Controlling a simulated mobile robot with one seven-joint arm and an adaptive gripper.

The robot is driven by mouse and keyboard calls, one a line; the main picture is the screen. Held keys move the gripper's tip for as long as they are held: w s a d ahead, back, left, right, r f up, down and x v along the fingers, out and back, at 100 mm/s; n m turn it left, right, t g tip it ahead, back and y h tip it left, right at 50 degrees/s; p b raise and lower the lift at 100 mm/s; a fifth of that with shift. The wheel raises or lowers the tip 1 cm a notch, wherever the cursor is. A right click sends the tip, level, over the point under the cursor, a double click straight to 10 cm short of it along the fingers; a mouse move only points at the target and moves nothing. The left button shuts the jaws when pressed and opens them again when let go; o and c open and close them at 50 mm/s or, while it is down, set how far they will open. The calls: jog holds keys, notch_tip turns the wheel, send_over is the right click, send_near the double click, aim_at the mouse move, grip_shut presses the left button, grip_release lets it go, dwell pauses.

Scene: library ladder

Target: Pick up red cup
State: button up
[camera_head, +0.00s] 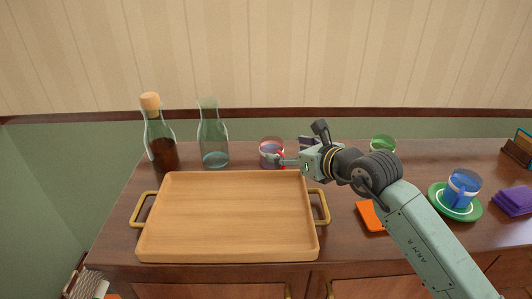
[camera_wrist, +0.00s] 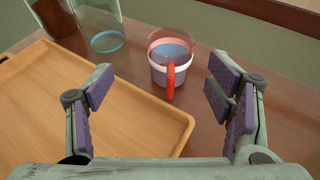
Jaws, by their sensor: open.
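The red cup (camera_head: 271,147) stands upright near the back of the wooden sideboard, behind the tray's right part. In the wrist view the red cup (camera_wrist: 171,60) is glassy, with a white band, a red handle facing me and bluish contents. My gripper (camera_head: 279,157) reaches in from the right at about the cup's height and partly covers it in the head view. In the wrist view my gripper (camera_wrist: 160,92) is open, with its purple-padded fingers spread wide. The cup is beyond the fingertips and between their lines, with nothing held.
A wooden tray (camera_head: 228,215) with brass handles lies in front. A corked bottle (camera_head: 159,135) and a glass carafe (camera_head: 213,140) stand left of the cup. A green cup (camera_head: 382,145), orange cloth (camera_head: 369,216), blue cup (camera_head: 462,187) on a green saucer (camera_head: 446,211) and purple cloth (camera_head: 513,202) are right.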

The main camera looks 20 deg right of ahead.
aim_at(279, 148)
jog(key=shift+h, duration=0.3)
jog(key=w+f+p, duration=0.1)
jog(key=w, duration=0.1)
jog(key=w+f, duration=0.1)
jog(key=w, duration=0.1)
jog(key=shift+w+d+f+p, duration=0.1)
jog(key=shift+d+f+p, duration=0.1)
jog(key=shift+p, duration=0.2)
jog(key=shift+w+a+p, duration=0.2)
jog(key=shift+w+p, duration=0.25)
jog(key=shift+w, duration=0.1)
jog(key=p+x, duration=0.2)
jog(key=x, duration=0.1)
jog(key=shift+w+a, duration=0.2)
jog(key=shift+w, duration=0.15)
jog(key=shift+w+f, duration=0.3)
jog(key=shift+w, duration=0.05)
jog(key=c, duration=1.4)
